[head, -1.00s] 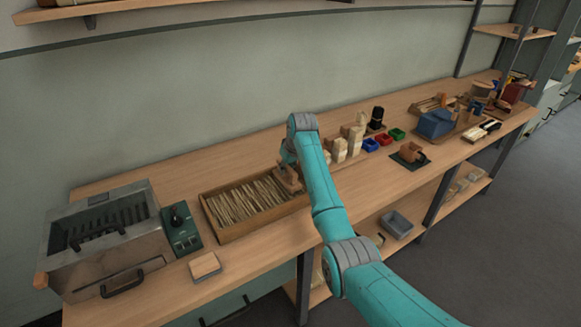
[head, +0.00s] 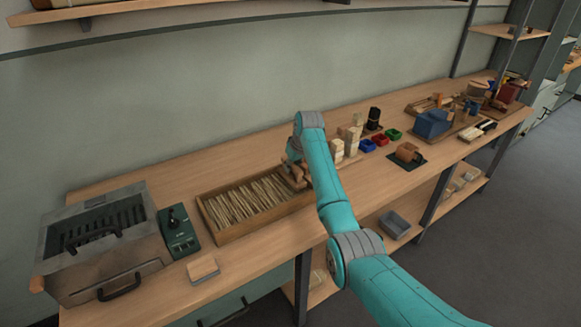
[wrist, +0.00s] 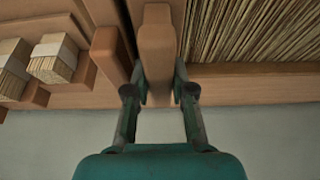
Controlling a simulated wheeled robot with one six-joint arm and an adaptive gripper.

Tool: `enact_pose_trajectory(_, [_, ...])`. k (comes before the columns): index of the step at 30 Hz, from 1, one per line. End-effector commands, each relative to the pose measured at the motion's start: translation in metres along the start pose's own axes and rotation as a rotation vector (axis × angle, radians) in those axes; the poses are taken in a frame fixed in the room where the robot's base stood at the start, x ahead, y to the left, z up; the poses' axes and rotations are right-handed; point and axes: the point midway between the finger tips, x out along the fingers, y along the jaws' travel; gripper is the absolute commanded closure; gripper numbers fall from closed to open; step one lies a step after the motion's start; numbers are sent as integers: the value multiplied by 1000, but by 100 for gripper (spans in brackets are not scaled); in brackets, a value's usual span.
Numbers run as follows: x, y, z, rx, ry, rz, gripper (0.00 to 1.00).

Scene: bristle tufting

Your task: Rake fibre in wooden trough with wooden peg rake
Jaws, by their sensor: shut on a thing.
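The wooden trough (head: 228,236) stands on the bench left of my arm, with pale fibre (head: 248,198) lying in it as a layer of thin strands. In the wrist view the fibre (wrist: 255,30) fills the upper right, behind the trough wall (wrist: 255,84). My gripper (wrist: 160,88) is shut on the wooden peg rake (wrist: 157,42), with a finger on each side of its upright wooden part. In the head view the rake (head: 294,177) is at the trough's right end, partly hidden by my arm. The rake's pegs are hidden, so I cannot tell whether they touch the fibre.
A metal box machine (head: 100,240) and a green control box (head: 178,233) stand left of the trough. A small wooden block (head: 203,268) lies in front. Bundles of bristle (wrist: 52,58), small red, blue and green bins (head: 380,139) and a brown block on a dark mat (head: 408,153) are to the right.

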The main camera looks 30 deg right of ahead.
Motion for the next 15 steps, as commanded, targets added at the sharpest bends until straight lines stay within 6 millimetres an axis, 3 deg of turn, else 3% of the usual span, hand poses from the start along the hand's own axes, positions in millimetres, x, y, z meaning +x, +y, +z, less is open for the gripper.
enact_pose_trajectory(15, [-35, 0, -15, -1, 2, 1, 100])
